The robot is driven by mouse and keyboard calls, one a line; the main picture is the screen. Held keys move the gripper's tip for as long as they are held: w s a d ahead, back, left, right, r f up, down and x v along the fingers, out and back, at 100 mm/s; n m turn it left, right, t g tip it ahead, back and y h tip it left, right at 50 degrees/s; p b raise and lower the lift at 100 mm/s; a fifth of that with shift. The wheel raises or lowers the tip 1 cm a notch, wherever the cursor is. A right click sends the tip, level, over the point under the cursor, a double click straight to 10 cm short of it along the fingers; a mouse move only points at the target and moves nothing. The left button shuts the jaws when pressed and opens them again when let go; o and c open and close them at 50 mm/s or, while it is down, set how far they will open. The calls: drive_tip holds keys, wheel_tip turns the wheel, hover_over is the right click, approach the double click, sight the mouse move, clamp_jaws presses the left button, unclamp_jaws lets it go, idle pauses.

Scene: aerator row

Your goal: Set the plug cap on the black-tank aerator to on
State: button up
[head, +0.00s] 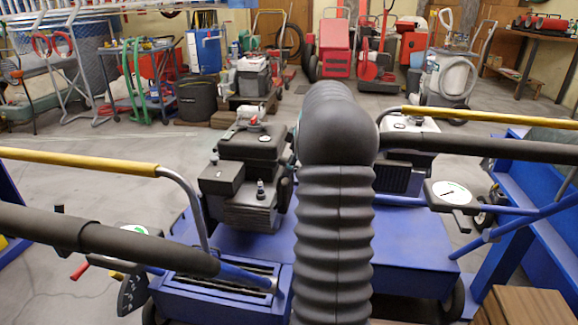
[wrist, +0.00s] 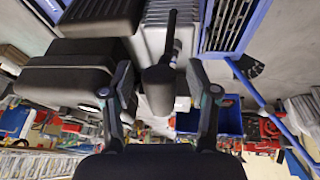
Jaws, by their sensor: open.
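The black-tank aerator (head: 252,145) stands left of centre in the head view, with its black tank on top of a dark engine and a blue deck below. In the wrist view its dark housing (wrist: 70,80) fills the upper left. A dark, rounded plug cap (wrist: 158,90) with a thick black stem running upward in the picture lies between the fingers of my gripper (wrist: 160,82). The fingers are open, with a gap on each side of the cap. I cannot tell whether the cap is seated on its plug. My gripper is hidden in the head view.
A second aerator with a white tank (head: 412,125) stands to the right, partly hidden behind my dark ridged arm (head: 335,230). Handlebars with a yellow grip (head: 75,160) and black grips cross the foreground. Open floor (head: 60,190) lies at the left; carts and machines line the back.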

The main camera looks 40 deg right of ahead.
drive_tip(key=shift+f, duration=0.1)
clamp_jaws()
drive_tip(key=shift+a, duration=0.15)
drive_tip(key=shift+w+a, duration=0.1)
drive_tip(key=shift+w, duration=0.05)
